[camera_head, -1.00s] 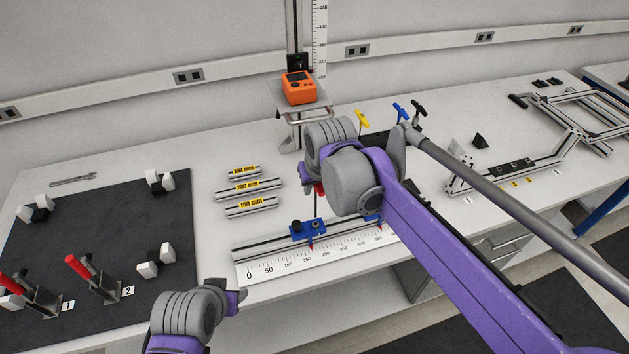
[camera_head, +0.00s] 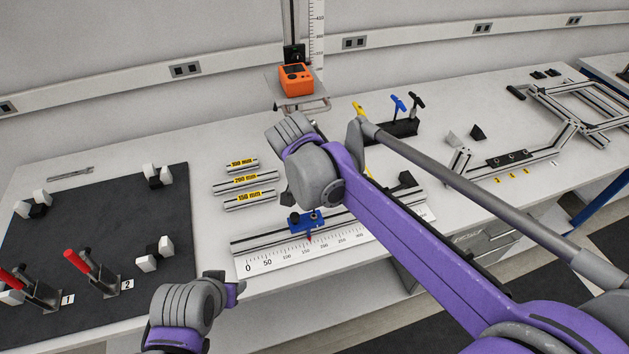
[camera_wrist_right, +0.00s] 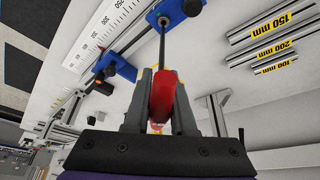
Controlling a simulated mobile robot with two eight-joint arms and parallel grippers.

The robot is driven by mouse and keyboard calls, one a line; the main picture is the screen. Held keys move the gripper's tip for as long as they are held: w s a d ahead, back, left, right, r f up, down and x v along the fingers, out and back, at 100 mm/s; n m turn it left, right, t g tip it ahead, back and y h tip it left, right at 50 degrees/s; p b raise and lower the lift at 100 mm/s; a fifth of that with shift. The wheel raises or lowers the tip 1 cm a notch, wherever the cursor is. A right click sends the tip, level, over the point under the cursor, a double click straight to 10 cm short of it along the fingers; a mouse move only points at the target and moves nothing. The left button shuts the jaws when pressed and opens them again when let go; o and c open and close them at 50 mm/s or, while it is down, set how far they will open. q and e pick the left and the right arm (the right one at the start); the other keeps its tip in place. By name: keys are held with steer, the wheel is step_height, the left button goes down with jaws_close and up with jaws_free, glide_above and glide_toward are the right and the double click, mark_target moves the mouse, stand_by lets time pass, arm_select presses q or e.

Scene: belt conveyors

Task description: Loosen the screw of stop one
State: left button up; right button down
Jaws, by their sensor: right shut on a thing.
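My right gripper (camera_wrist_right: 162,82) is shut on the red handle of a screwdriver (camera_wrist_right: 163,98) in the right wrist view. Its thin shaft runs to a blue stop (camera_wrist_right: 172,12), and the tip appears to meet the stop's top; exact seating is unclear. A second blue stop (camera_wrist_right: 118,67) is on the same rail. In the head view one blue stop (camera_head: 305,223) with a red pointer sits on the ruler rail (camera_head: 262,243). The right gripper (camera_head: 288,199) is mostly behind my wrist there, and the driver is hidden. My left gripper (camera_head: 236,287) is low beside the bench edge; its opening is unclear.
Several labelled bars (camera_head: 245,182) lie behind the rail. A tool stand (camera_head: 395,132) holds coloured-handle drivers. An orange device (camera_head: 296,79) stands on a platform at the back. A dark mat (camera_head: 95,245) with red-handled clamps is at left.

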steer(key=shift+d+m+h, duration=0.1)
steer(key=shift+m+h, duration=0.3)
steer(key=shift+m, duration=0.7)
steer(key=shift+f, duration=0.15)
steer(key=shift+f, duration=0.25)
steer(key=shift+f+b, duration=0.35)
steer(key=shift+f, duration=0.25)
